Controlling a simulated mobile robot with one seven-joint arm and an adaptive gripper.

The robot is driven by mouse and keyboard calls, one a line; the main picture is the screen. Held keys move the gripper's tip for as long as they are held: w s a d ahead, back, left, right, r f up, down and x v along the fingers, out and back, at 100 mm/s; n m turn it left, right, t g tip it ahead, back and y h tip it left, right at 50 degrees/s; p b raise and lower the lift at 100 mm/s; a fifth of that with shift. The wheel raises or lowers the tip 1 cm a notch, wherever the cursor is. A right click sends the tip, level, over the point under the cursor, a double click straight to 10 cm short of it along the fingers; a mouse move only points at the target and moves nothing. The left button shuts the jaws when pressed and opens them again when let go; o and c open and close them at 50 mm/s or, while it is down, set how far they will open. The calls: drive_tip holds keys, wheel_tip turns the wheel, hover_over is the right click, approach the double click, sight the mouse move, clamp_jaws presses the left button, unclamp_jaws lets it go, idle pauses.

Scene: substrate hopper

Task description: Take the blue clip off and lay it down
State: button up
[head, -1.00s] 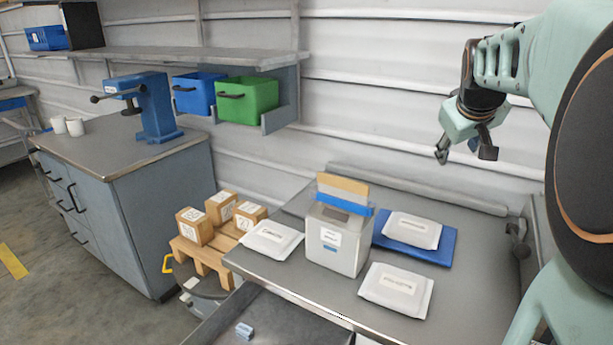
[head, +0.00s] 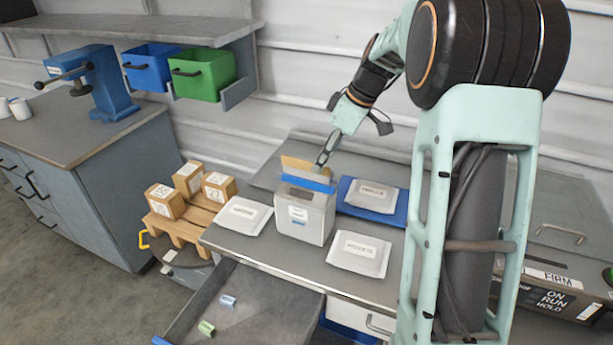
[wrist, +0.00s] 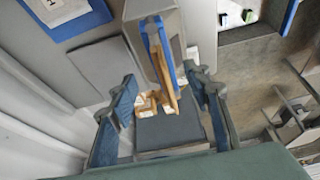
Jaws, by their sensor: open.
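The blue clip (head: 308,184) is a long bar lying across the tan flap (head: 300,165) above the pale hopper box (head: 304,218) on the bench. In the wrist view the clip (wrist: 161,52) runs lengthwise between my fingers, with the tan flap edge beside it. My gripper (head: 326,152) is open, just above and behind the clip's right part in the head view. In the wrist view my gripper's two fingers (wrist: 163,92) stand on either side of the clip, apart from it as far as I can tell.
White pouches lie left (head: 238,216), right front (head: 359,254) and on a blue mat (head: 396,217). An open drawer (head: 262,305) below holds small blue (head: 228,301) and green (head: 206,328) pieces. Cartons (head: 164,201) stand on a pallet at left.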

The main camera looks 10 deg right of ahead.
sight(310, 174)
drive_tip(key=x, duration=0.2)
drive_tip(key=shift+w+a+f, duration=0.1)
drive_tip(key=shift+a+f, duration=0.1)
drive_tip(key=shift+f, duration=0.1)
drive_tip(key=x, duration=0.2)
drive_tip(key=p+x, duration=0.1)
drive_tip(key=x, duration=0.1)
drive_tip(key=shift+w+a, duration=0.15)
drive_tip(key=shift+a, duration=0.3)
drive_tip(key=shift+f, duration=0.35)
drive_tip(key=c, duration=1.2)
drive_tip(key=shift+w, duration=0.1)
